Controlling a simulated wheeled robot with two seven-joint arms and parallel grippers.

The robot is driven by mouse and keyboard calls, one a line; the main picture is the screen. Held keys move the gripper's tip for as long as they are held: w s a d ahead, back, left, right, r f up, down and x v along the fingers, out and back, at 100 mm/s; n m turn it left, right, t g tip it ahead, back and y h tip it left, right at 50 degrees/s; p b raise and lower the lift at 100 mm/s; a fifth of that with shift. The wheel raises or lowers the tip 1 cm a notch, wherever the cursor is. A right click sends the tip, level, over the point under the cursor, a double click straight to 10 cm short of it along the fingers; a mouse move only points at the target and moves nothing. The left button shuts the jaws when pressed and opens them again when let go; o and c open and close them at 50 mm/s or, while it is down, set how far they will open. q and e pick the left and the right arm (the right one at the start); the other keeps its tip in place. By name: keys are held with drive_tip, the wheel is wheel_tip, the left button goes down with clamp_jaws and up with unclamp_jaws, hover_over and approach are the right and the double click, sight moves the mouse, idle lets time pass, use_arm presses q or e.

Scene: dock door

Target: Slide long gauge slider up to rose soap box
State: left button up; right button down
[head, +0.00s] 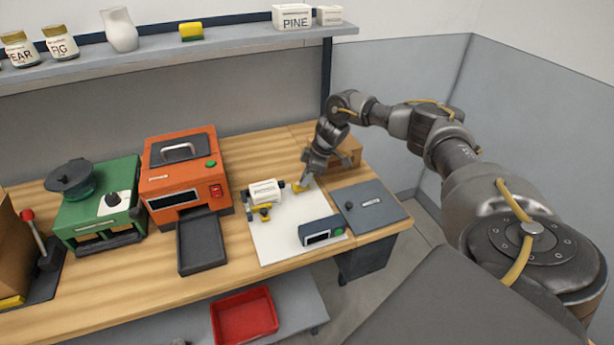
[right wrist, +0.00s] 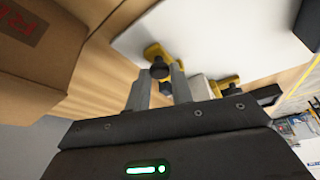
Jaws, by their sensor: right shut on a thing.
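A white board (head: 262,240) lies on the bench. A white box (head: 263,189) with a small unreadable label stands on it; I cannot tell whether this is the rose soap box. A yellow slider piece (head: 299,188) sits at the board's right edge, and in the right wrist view it is a yellow piece (right wrist: 153,50) with a black knob. My right gripper (head: 306,180) is shut on that knob, seen between its fingertips (right wrist: 161,72). A second yellow piece (head: 263,210) with a dark knob lies in front of the white box. My left gripper is out of view.
A cardboard box (head: 346,150) stands behind my right gripper; red letters show on it in the right wrist view (right wrist: 45,45). A dark display unit (head: 320,232) and a grey panel (head: 371,207) lie nearby. An orange machine (head: 186,175) stands to the left.

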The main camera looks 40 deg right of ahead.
drive_tip(key=a, duration=0.2)
drive_tip(key=w+a+p, duration=0.1)
drive_tip(key=a, duration=0.1)
drive_tip(key=w+a+p, duration=0.1)
drive_tip(key=a, duration=0.1)
drive_tip(key=shift+w+r, duration=0.1)
drive_tip(key=c, duration=1.2)
unclamp_jaws()
drive_tip(key=b+v, duration=0.2)
drive_tip(key=v, duration=0.8)
drive_tip(key=shift+r, duration=0.35)
